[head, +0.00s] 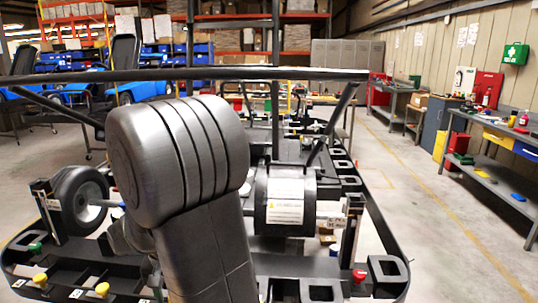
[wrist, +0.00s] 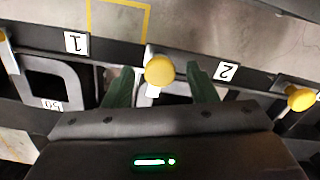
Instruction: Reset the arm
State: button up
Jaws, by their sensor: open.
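My gripper (wrist: 160,80) shows in the wrist view with its two dark green fingers spread apart and nothing held between them. A yellow knob (wrist: 159,70) on the kart stand's black rail appears between the fingertips; I cannot tell whether it is at their depth. In the head view my arm fills the middle foreground and my gripper is hidden.
The wrist view shows another yellow knob (wrist: 300,98) and labels 1 (wrist: 76,43) and 2 (wrist: 226,71). In the head view the stand holds a wheel (head: 82,197) at left and a red knob (head: 359,275) at right. A workbench (head: 490,170) stands right; the aisle floor is clear.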

jog(key=n+b, duration=0.1)
jog(key=n, duration=0.4)
jog(key=shift+n, duration=0.3)
dwell(0.4)
